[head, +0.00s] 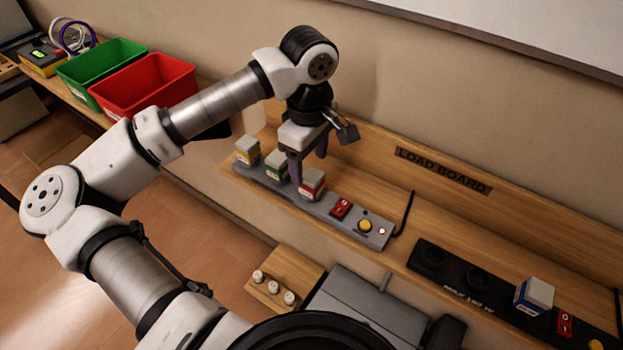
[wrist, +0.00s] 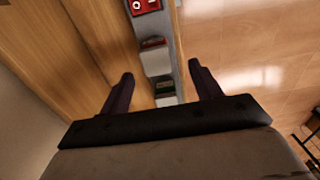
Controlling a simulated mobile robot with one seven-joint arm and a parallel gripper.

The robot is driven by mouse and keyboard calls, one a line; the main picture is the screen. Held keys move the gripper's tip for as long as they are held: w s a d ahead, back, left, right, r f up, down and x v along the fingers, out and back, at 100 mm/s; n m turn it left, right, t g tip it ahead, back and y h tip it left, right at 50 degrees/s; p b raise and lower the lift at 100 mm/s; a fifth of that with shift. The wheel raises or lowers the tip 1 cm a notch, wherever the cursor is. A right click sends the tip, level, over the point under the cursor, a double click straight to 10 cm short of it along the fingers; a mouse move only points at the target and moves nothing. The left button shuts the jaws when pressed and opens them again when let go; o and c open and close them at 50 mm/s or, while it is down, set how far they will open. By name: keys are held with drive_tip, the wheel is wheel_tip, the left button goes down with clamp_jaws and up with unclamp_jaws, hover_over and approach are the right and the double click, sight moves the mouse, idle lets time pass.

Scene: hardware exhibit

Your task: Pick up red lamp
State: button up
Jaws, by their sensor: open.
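The red lamp (head: 312,183) is a small white-topped block with a red band, upright on a grey strip (head: 335,215) on the wooden board. In the wrist view its white top and red side (wrist: 157,62) show between the fingertips. My gripper (head: 308,168) is open and points down over the strip, just above or beside the red lamp. In the wrist view the two dark fingers of my gripper (wrist: 160,70) stand on either side of the row of lamps. I cannot tell whether the fingers reach down past the lamp's top.
A green-banded lamp (head: 277,165) and a yellow-banded lamp (head: 247,151) stand beside it on the strip. A red switch (head: 341,208) and yellow button (head: 364,226) are to the right. A black strip holds a blue-banded lamp (head: 534,295). Green (head: 88,66) and red (head: 135,95) bins sit left.

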sight(311, 174)
drive_tip(key=shift+w+d+f+p, duration=0.1)
drive_tip(key=shift+f+p, duration=0.45)
drive_tip(key=shift+f, duration=0.7)
drive_tip(key=shift+w+d+f+p, duration=0.1)
drive_tip(key=shift+f+p, duration=0.4)
drive_tip(key=shift+f, duration=0.75)
drive_tip(key=shift+c, duration=0.2)
drive_tip(key=c, duration=1.1)
drive_tip(key=shift+o, duration=0.2)
drive_tip(key=shift+r, duration=0.1)
wheel_tip(311, 174, up, 20)
drive_tip(key=b, duration=0.3)
drive_tip(key=shift+b, duration=0.35)
